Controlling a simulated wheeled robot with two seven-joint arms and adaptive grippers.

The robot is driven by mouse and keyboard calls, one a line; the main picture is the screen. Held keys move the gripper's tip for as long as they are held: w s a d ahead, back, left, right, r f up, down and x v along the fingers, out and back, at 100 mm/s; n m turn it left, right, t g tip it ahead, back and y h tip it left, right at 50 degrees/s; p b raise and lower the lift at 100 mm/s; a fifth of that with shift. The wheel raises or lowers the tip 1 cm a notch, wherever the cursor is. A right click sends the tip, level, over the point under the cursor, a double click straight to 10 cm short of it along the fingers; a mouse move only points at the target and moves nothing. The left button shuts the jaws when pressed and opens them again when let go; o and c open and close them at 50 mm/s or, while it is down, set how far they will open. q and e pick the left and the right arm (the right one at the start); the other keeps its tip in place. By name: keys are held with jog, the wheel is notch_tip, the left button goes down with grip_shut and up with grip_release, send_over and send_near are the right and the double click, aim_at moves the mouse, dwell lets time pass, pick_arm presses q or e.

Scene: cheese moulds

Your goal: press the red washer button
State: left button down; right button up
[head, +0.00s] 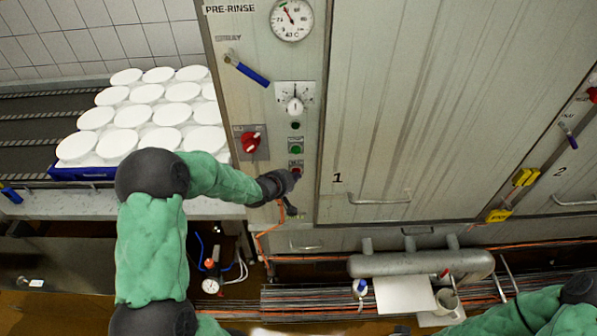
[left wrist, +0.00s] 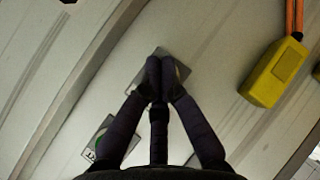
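The red button (head: 296,167) sits on a small plate low on the grey pre-rinse panel, just below a green button (head: 296,150). My left gripper (head: 294,176) is at this red button, its dark fingers covering its lower part. In the left wrist view, the gripper's fingertips (left wrist: 160,66) are together and empty, in front of a grey button plate (left wrist: 140,73). The button itself is hidden behind them there. I cannot tell whether the fingertips touch it. The green button's plate (left wrist: 101,140) shows at lower left. My right arm shows at lower right, its gripper out of sight.
A red rotary switch (head: 251,141) and a dial knob (head: 295,106) are on the same panel. A yellow box (left wrist: 273,72) with orange cables hangs near my left gripper. White moulds (head: 144,94) stand in a blue tray at left. Door 1 (head: 375,130) is at right.

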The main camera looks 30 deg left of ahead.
pick_arm(q)
jog(key=shift+s, duration=0.1)
jog(key=shift+s+d, duration=0.45)
jog(key=shift+s, duration=0.2)
jog(key=s+d, duration=0.1)
jog(key=s, duration=0.2)
jog(key=s+d, duration=0.1)
jog(key=shift+s+d, duration=0.15)
jog(key=shift+d, duration=0.15)
dwell(0.9)
